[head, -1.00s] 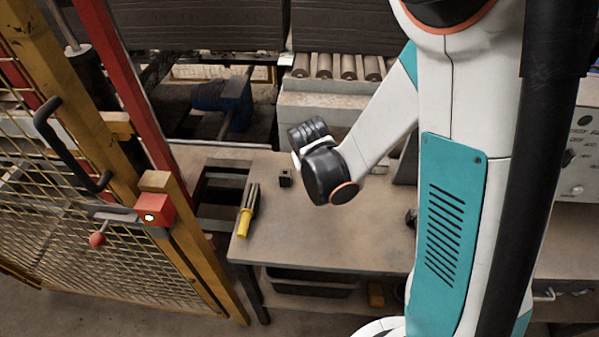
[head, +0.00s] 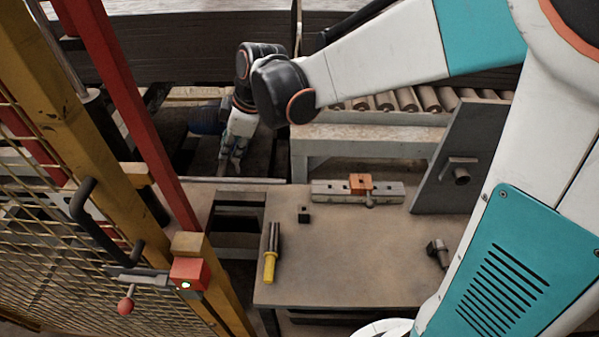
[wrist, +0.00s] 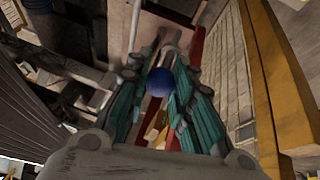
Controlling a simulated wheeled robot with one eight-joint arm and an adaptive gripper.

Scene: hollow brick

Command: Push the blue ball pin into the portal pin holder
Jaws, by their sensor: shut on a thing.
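A blue ball (wrist: 160,82), the knob of the ball pin, sits between the fingers of my gripper (wrist: 167,50) in the wrist view. The fingers, with teal pads, are shut on the pin. The pin's shaft is not clearly visible. In the head view my gripper (head: 231,160) points down over the machinery behind the table's left end; I cannot make out the blue ball there. I cannot identify the portal pin holder for certain. The portal frame has a red post (head: 140,120) and a yellow post (head: 85,125), left of my gripper and apart from it.
A red box (head: 188,273) and a red-knobbed pin (head: 126,305) are on the yellow mesh gate at left. The table (head: 350,250) holds a yellow-handled tool (head: 270,262), a small black block (head: 304,214) and an orange block on a grey bar (head: 330,190). Rollers lie behind.

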